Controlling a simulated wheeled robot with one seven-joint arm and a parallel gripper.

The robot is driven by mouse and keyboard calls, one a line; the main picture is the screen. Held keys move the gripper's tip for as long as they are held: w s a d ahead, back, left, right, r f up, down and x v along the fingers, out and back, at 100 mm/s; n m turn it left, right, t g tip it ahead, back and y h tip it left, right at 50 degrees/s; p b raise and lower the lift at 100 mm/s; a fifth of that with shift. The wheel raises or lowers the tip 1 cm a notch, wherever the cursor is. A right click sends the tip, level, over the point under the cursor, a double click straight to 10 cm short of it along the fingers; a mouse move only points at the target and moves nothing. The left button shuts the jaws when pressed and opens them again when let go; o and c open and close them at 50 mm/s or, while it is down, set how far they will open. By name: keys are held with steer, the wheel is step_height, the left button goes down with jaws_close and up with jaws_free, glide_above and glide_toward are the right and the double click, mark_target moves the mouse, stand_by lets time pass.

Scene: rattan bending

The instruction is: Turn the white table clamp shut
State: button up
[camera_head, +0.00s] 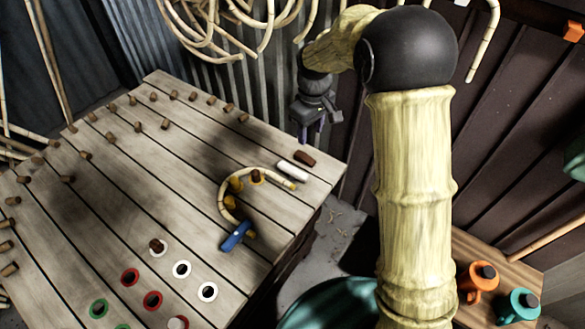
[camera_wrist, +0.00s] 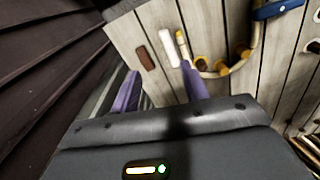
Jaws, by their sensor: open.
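The white table clamp (camera_head: 292,174) lies near the right edge of the slatted wooden table, beside the yellow-tipped end of the bent rattan cane (camera_head: 222,200). It also shows in the wrist view (camera_wrist: 168,48), beyond my fingertips. My gripper (camera_head: 312,130) is open and empty, with purple fingers, above and beyond the table's right edge. In the wrist view my fingers (camera_wrist: 160,82) are apart, and the white clamp appears between their lines, closer to the right finger. Whether the clamp touches the cane I cannot tell.
A brown clamp (camera_head: 304,158) lies beside the white one. A blue clamp (camera_head: 236,236) crosses the cane's other end. Yellow pegs (camera_head: 236,184) stand inside the cane's curve. Several wooden pegs and coloured rings dot the table. Orange (camera_head: 482,280) and teal mugs stand at lower right.

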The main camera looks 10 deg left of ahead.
steer(key=n, duration=0.2)
glide_above(293, 169)
steer(key=f, duration=0.2)
steer(key=shift+r, duration=0.2)
step_height(293, 169, down, 17)
steer(key=shift+f+p, duration=0.2)
steer(key=shift+p, duration=0.6)
steer(key=c, duration=1)
